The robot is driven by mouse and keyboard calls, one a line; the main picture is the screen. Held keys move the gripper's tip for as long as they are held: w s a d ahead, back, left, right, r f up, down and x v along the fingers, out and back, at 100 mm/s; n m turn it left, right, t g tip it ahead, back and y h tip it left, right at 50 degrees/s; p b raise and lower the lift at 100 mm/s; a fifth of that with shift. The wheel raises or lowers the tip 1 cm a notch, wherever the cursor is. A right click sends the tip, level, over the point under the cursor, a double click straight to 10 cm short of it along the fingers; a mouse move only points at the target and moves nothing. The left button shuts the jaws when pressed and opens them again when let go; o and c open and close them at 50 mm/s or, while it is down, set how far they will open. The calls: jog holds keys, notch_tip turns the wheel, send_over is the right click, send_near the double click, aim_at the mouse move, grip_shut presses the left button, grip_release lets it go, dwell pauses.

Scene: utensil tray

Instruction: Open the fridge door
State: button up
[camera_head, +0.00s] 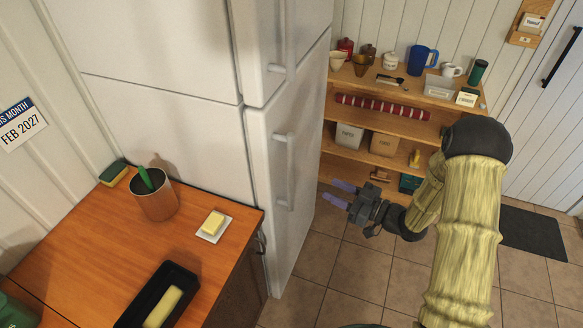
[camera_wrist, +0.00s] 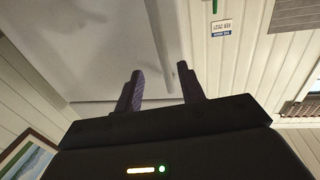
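The white fridge (camera_head: 160,50) stands left of centre in the head view, with an upper door (camera_head: 312,30) and a larger lower door (camera_head: 300,225). Both doors look shut. The upper door has a vertical handle (camera_head: 289,35). The lower door has its own vertical handle (camera_head: 283,172). My gripper (camera_head: 340,193) is right of the lower door, its fingers pointing left towards it, apart from the handle. In the wrist view my gripper (camera_wrist: 160,85) is open, with nothing seen between the fingers. The fridge's pale surface (camera_wrist: 105,45) shows beyond them; the handle is not clear there.
A wooden counter (camera_head: 85,265) left of the fridge holds a utensil pot (camera_head: 155,200), a butter dish (camera_head: 222,232) and a black tray (camera_head: 125,318). Laden wooden shelves (camera_head: 335,160) stand behind my arm. The tiled floor (camera_head: 340,275) before the fridge is clear.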

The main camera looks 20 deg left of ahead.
aim_at(291, 170)
jog(key=p+x, duration=0.5)
jog(key=x, duration=0.9)
jog(key=shift+a, duration=0.35)
jog(key=shift+d, duration=0.1)
grip_shut()
